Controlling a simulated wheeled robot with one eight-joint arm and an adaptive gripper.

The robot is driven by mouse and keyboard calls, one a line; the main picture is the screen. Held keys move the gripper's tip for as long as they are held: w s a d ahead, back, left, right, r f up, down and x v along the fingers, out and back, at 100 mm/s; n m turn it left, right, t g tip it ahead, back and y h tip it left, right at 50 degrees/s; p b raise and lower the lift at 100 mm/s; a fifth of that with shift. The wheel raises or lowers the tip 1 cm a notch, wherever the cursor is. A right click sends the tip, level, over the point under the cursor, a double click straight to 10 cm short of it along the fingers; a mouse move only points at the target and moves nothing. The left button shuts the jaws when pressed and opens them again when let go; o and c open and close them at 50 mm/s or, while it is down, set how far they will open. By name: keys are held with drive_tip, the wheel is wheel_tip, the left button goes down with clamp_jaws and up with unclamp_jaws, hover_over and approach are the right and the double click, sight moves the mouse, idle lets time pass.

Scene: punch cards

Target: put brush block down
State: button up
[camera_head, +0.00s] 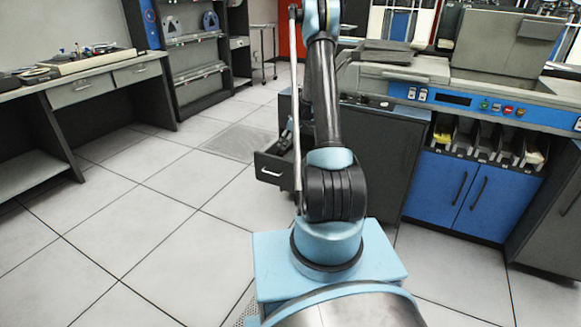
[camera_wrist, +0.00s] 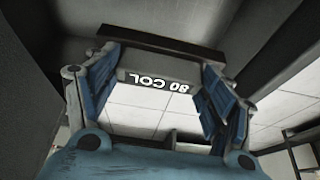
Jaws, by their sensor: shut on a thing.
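The brush block (camera_wrist: 165,64) is a grey block with a dark bar along its top and the upside-down white letters "80 COL" on its face. It shows in the wrist view, between the fingertips of my gripper (camera_wrist: 163,70). The blue-grey fingers are closed on its two ends. I cannot make out the block or my gripper in the head view, where my arm rises out of the top of the picture. Whether the block touches any surface is not clear.
A drawer (camera_head: 272,168) stands open from the dark cabinet (camera_head: 385,150) behind my arm. A large machine with blue doors (camera_head: 470,190) is at right. A workbench (camera_head: 90,85) and a rack (camera_head: 195,60) stand at left. The tiled floor at left is clear.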

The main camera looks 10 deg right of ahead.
drive_tip(key=shift+f+n, duration=0.3)
drive_tip(key=shift+f, duration=0.4)
drive_tip(key=shift+s+f, duration=0.1)
drive_tip(key=shift+f, duration=4.45)
drive_tip(key=o, duration=1.2)
